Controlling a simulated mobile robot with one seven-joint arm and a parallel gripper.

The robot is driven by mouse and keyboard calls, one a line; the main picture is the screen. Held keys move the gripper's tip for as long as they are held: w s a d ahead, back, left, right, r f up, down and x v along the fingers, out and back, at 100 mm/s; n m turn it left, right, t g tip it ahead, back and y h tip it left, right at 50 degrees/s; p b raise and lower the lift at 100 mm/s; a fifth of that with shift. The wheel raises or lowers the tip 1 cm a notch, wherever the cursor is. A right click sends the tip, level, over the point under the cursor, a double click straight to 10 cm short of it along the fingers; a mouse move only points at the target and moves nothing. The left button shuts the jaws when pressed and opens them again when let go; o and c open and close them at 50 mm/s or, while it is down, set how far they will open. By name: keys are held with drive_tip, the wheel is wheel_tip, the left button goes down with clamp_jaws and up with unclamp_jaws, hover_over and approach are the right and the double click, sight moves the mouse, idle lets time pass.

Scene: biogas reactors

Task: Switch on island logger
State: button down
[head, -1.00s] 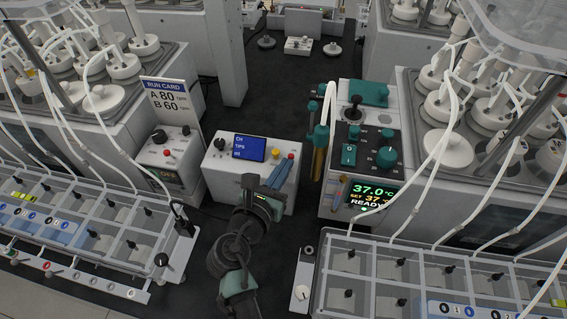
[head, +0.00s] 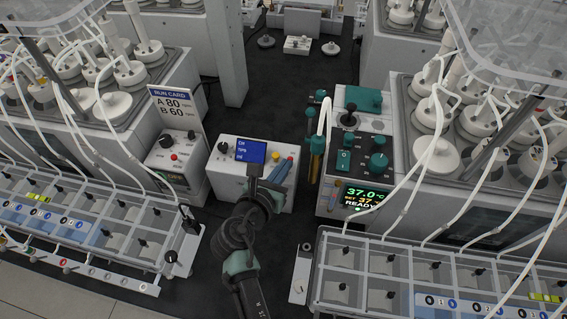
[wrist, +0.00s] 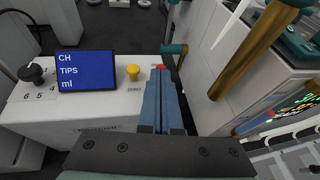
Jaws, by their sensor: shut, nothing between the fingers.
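The logger is a white box (head: 226,177) with a blue screen (head: 251,151) reading CH, TIPS, ml. It also shows in the wrist view (wrist: 45,115), with its screen (wrist: 86,71) lit. A black knob (wrist: 34,73) with numbers sits left of the screen, and a yellow button (wrist: 133,72) right of it. A red button (wrist: 158,67) shows just beyond my fingertips, partly hidden. My gripper (head: 286,164) is shut and empty, its blue fingers (wrist: 161,86) over the box's right end. Contact with the red button cannot be told.
Right of the logger stands a control unit with a green-lettered display (head: 366,196) and a teal-and-brass handle (wrist: 250,50). A run card (head: 174,108) stands behind another small box (head: 172,160) at left. Clear-lidded racks (head: 140,240) flank the dark floor.

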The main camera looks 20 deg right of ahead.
drive_tip(key=shift+w+d+r+p, duration=0.15)
drive_tip(key=shift+r+p, duration=0.2)
drive_tip(key=shift+p, duration=0.65)
drive_tip(key=shift+w+d+r+p, duration=0.15)
drive_tip(key=shift+w+r+p, duration=0.1)
drive_tip(key=shift+p, duration=0.65)
drive_tip(key=shift+r, duration=0.1)
drive_tip(key=shift+w+d+r+p, duration=0.25)
drive_tip(key=shift+w+d+p, duration=0.25)
drive_tip(key=shift+w+p, duration=0.35)
drive_tip(key=shift+s, duration=0.1)
drive_tip(key=shift+r+p, duration=0.85)
drive_tip(key=shift+p, duration=0.1)
